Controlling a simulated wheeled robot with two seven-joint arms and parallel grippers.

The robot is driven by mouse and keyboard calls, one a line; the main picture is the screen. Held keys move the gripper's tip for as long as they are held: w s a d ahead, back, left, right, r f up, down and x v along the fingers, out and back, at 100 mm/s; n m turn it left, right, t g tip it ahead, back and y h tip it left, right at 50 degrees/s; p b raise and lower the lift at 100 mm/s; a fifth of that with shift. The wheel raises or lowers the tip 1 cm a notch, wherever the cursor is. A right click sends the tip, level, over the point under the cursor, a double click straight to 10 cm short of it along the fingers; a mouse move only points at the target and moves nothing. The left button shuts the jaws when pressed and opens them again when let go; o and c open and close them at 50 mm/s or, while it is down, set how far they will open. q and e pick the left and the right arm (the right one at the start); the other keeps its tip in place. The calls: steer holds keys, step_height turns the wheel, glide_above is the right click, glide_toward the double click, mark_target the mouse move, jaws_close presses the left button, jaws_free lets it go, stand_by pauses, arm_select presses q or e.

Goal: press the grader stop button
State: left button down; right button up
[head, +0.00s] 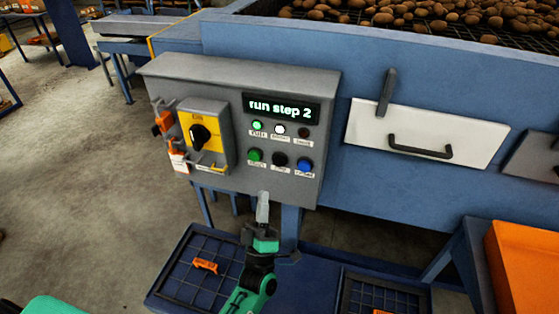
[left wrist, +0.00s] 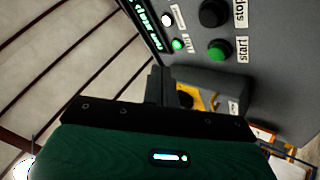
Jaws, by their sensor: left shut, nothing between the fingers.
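The grey control box (head: 238,108) is fixed to the blue grader. Its lower row has a green start button (head: 255,155), a black stop button (head: 279,159) and a blue button (head: 305,165). In the left wrist view the stop button (left wrist: 214,12) is a black knob with a "stop" label, beside the green start button (left wrist: 220,50). My left gripper (head: 263,197) is shut and empty, its tip pointing up, below the start and stop buttons in the picture; it also shows in the left wrist view (left wrist: 160,85). My right gripper is out of view.
The display (head: 281,108) reads "run step 2", with a lit green lamp (head: 257,126) and a lit white lamp (head: 280,129) under it. A yellow switch plate (head: 216,128) with a black rotary knob sticks out at the left. An orange bin (head: 528,262) stands at the lower right.

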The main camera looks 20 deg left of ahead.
mark_target(279, 162)
arm_select(q)
steer(key=w+b, duration=0.2)
steer(key=w, duration=0.7)
steer(key=shift+d+b, duration=0.15)
steer(key=shift+b, duration=0.15)
stand_by(1.9)
steer(key=shift+w+b, duration=0.3)
steer(key=shift+w, duration=0.1)
